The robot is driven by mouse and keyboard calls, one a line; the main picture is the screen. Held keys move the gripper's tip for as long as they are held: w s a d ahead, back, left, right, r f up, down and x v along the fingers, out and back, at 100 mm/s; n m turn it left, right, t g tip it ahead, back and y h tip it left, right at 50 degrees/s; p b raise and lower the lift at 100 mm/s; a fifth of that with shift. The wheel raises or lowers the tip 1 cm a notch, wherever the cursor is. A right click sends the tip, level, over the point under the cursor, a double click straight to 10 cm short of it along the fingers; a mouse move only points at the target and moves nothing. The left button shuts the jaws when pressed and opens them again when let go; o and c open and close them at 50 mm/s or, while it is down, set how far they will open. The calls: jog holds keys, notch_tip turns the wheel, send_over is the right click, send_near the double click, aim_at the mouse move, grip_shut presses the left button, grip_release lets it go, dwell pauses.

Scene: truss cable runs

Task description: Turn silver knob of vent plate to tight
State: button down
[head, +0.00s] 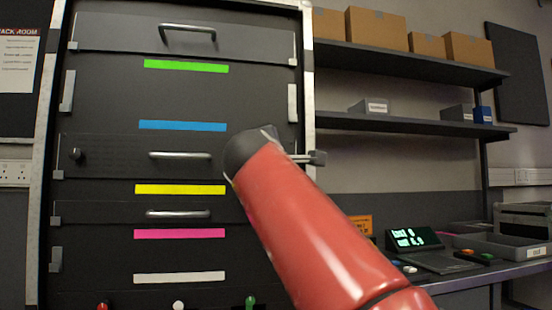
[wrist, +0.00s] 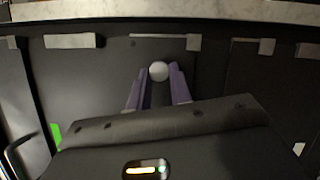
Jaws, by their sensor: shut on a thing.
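The silver knob (wrist: 158,71) shows in the wrist view as a pale round end between the two purple fingers of my gripper (wrist: 157,77). The fingers are shut on its sides. In the head view the vent plate (head: 115,146) is a dark panel across the rack, with a handle (head: 180,155) in its middle and a black knob (head: 76,154) at its left end. My red arm covers the plate's right end, so the silver knob and my fingertips are hidden there. I cannot tell how far the knob is turned.
Other dark panels with handles and coloured strips fill the rack (head: 44,200) above and below the plate. Shelves (head: 400,122) with boxes stand at the right. A bench (head: 500,268) with a lit display box (head: 414,238) stands below them.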

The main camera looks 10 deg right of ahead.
jog(key=c, duration=1.3)
grip_release()
jog(key=shift+o, duration=0.2)
jog(key=b+v, duration=0.1)
jog(key=v, duration=0.6)
jog(key=shift+s, duration=0.35)
jog(key=shift+a+f, duration=0.1)
jog(key=shift+f, duration=0.1)
jog(key=s+d+f+m+g+y+p, duration=0.2)
jog(key=s+f+m+g, duration=0.2)
jog(key=f, duration=0.9)
jog(key=s+d+f+m+g+y+p, duration=0.1)
jog(key=s+d+f+m+g+y, duration=0.2)
jog(key=f, duration=1)
jog(key=s+f+m+g+y+p, duration=0.1)
jog(key=s+f+m+g, duration=0.1)
jog(key=s+f+m, duration=0.2)
jog(key=s+a+f+m+g+y+p, duration=0.1)
jog(key=s+f+m+g, duration=0.2)
jog(key=s+f, duration=0.7)
notch_tip(320, 180, down, 6)
jog(key=shift+s+f+m, duration=0.2)
jog(key=shift+f+m, duration=0.05)
jog(key=shift+m, duration=0.85)
